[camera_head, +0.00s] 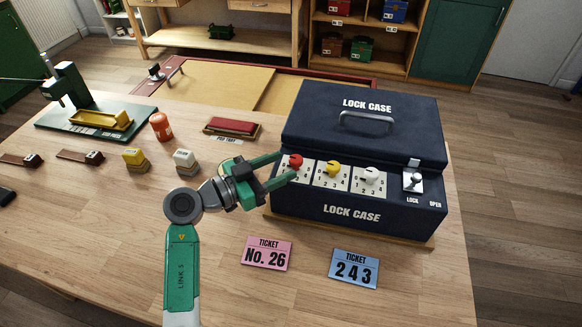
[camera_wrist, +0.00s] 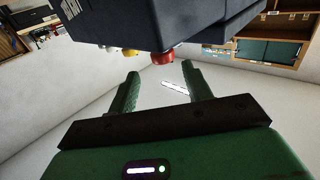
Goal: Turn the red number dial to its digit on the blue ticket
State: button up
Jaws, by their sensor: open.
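The red number dial (camera_head: 296,161) is the leftmost of three dials on the front of the dark blue lock case (camera_head: 318,213). The digit it points to is too small to tell. The blue ticket (camera_head: 355,268) lies flat on the table before the case and reads 2 4 3. My gripper (camera_head: 288,166) is open just in front of the red dial, its fingers pointing at the case and partly covering the dial's plate. In the wrist view, the red dial (camera_wrist: 163,57) shows just beyond and between the fingertips (camera_wrist: 160,69); contact cannot be told.
A yellow dial (camera_head: 332,169) and a white dial (camera_head: 371,175) sit right of the red one. A LOCK/OPEN latch (camera_head: 413,181) is at the case's right. A pink ticket (camera_head: 267,253) reads No. 26. Stamps, an orange bottle (camera_head: 161,126) and a green press stand at the left.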

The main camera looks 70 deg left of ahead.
jog(key=shift+s+a+f, duration=0.3)
jog(key=shift+s+f, duration=0.1)
jog(key=shift+s, duration=0.05)
jog(key=w, duration=0.2)
jog(key=w+b, duration=0.1)
jog(key=w, duration=0.2)
jog(key=w+a, duration=0.1)
jog(key=w, duration=0.2)
jog(key=shift+s, duration=0.1)
jog(key=shift+r, duration=0.1)
jog(key=c, duration=0.9)
